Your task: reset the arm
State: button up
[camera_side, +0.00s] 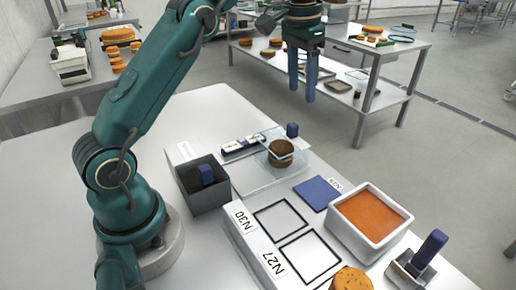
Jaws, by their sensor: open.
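My gripper (301,75) hangs from my teal arm at the top middle, with two blue fingers pointing down and apart. Nothing shows between the fingers. The gripper is raised above the work table, and in the picture it stands in front of the table behind. A dark brown round (281,148) sits by a clear sheet or case (284,158) below the gripper; I cannot tell whether it is inside. A golden round (351,281) lies at the bottom edge, partly cut off. Two black-outlined squares (281,218) on the white board are empty, beside labels N30 and N27.
A white tub of orange filling (371,217) stands at the right, with a blue-handled tool in a holder (419,257) near it. A blue square pad (318,193) lies beside the tub. A dark grey bin (204,184) with a blue item stands near my base.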

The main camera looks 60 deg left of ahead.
jog(key=s+d+r+t, duration=0.1)
jog(key=s+d+r, duration=0.2)
jog(key=s+r, duration=0.15)
jog(key=s+d+r+t, duration=0.2)
jog(key=s+d+r, duration=0.1)
jog(key=s, duration=0.3)
jog(key=s+d+f+t, duration=0.1)
jog(key=s+d+f, duration=0.1)
jog(key=s+f, duration=0.8)
jog(key=shift+s+f+n, duration=0.25)
jog(key=shift+s+n, duration=0.05)
jog(key=shift+s, duration=0.3)
